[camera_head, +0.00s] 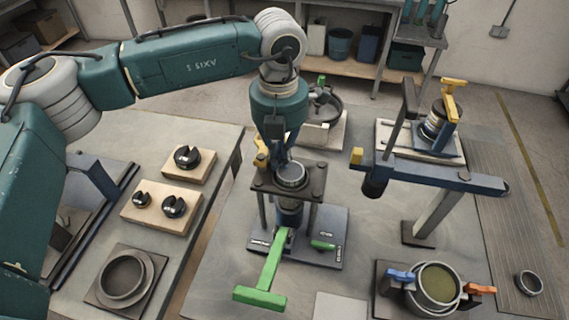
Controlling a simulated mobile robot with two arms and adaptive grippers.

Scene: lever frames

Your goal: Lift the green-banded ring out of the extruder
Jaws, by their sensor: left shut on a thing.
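The extruder (328,252) stands on the table, with a raised dark top plate on posts and a green lever (268,270) pointing toward the front. A grey metal ring (292,181) sits at the opening in the top plate; I cannot make out a green band on it. My left gripper (284,160) comes down from above at the ring's far edge and is shut on the ring. The fingertips are small and partly merge with the dark plate. My right gripper is not in view.
A blue-armed fixture (440,180) stands close on the right. A pot with blue and orange handles (437,285) is at front right, beside a loose dark ring (528,283). Wooden blocks with black parts (160,207) and a round dish (122,276) are on the left table.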

